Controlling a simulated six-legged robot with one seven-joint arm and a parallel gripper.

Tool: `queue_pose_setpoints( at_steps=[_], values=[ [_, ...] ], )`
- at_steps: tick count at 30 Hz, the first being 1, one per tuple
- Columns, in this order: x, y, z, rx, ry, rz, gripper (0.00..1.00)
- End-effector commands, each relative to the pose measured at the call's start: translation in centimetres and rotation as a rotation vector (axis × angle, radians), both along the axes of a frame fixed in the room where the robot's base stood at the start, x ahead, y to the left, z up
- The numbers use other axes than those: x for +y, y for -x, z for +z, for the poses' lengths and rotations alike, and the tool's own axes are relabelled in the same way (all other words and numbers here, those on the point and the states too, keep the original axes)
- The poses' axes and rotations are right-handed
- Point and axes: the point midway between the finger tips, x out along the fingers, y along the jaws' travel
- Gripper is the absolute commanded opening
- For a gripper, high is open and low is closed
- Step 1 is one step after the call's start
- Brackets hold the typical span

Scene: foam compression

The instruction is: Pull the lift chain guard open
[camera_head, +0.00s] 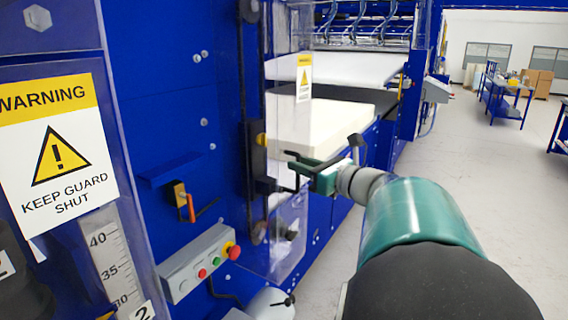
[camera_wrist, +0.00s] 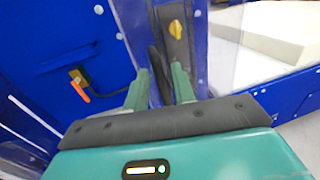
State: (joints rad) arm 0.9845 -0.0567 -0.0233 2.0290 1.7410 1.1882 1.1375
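A clear guard panel (camera_head: 285,232) with a small yellow warning label (camera_head: 304,77) stands upright in the middle of the head view, beside a dark vertical strip. The strip carries a yellow latch-like piece (camera_head: 261,139), which also shows in the wrist view (camera_wrist: 175,30). My gripper (camera_head: 282,175) is at the panel's edge, near the strip's lower part. In the wrist view my gripper (camera_wrist: 160,82) has its two green fingers apart, with a dark upright bar (camera_wrist: 155,62) between or just beyond them. I cannot tell whether the fingers touch it. The panel's opening is hard to judge.
At the left is another clear cover with a "keep guard shut" sign (camera_head: 55,150). A grey button box (camera_head: 200,262) and an orange-handled switch (camera_head: 184,202) stick out from the blue machine. A pale foam block (camera_head: 335,125) lies behind the panel.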

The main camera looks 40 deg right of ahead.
Motion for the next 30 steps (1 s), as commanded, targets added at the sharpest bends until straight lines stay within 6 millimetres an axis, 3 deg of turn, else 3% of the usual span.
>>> queue_pose_setpoints(
  at_steps=[4,13,18,30],
  values=[
    [0.2,-1.3,0.0,0.0,0.001,0.0,0.26],
    [0.2,-1.6,0.0,0.0,0.001,0.0,0.26],
    [0.2,-1.6,0.0,0.0,0.002,0.0,0.0],
    [0.0,-1.4,0.0,0.0,0.001,0.004,0.0]
  ],
)
